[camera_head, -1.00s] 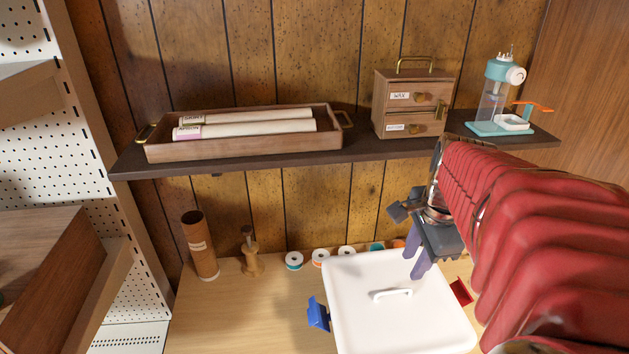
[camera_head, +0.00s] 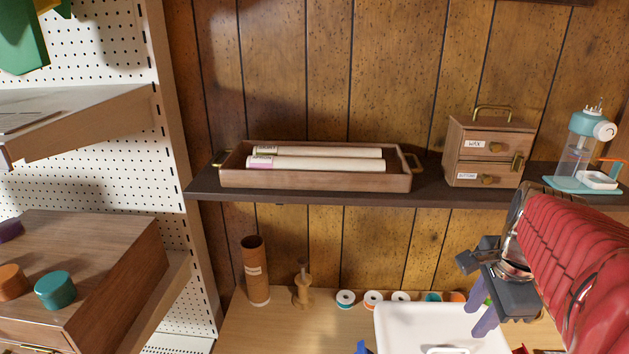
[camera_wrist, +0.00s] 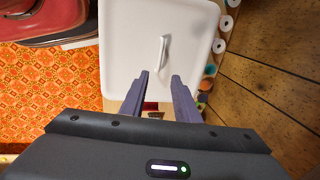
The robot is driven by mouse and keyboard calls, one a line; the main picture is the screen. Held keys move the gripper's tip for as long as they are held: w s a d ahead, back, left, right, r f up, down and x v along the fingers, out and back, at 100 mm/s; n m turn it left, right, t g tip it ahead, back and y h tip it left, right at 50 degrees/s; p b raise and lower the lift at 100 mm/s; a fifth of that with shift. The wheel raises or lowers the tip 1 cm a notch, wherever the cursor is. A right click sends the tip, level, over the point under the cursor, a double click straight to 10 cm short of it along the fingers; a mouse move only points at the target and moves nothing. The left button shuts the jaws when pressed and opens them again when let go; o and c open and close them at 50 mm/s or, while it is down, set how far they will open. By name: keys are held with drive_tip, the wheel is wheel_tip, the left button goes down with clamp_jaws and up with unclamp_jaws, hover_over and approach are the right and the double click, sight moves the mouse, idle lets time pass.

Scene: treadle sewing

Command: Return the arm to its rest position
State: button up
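My gripper (camera_head: 484,318) hangs at the right of the head view on my red-sleeved arm, above the white lidded box (camera_head: 390,322). In the wrist view its two purple fingers (camera_wrist: 160,88) stand apart with nothing between them. The white lid (camera_wrist: 125,40) with its raised handle (camera_wrist: 164,52) lies beyond the fingertips. I see no contact between the fingers and the lid.
A dark shelf (camera_head: 430,190) carries a wooden tray (camera_head: 315,181) with paper rolls, a small drawer cabinet (camera_head: 489,140) and a teal device (camera_head: 583,140). Thread spools (camera_head: 346,299), a brown tube (camera_head: 256,272) and a wooden spindle (camera_head: 302,288) stand below. A wooden box (camera_head: 95,260) is at left.

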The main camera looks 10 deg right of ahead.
drive_tip(key=s+a+n+t, duration=0.1)
drive_tip(key=a+n+t, duration=0.2)
drive_tip(key=a+n, duration=1.8)
drive_tip(key=shift+a+r+y, duration=0.3)
drive_tip(key=shift+a+r, duration=0.15)
drive_tip(key=shift+a, duration=0.35)
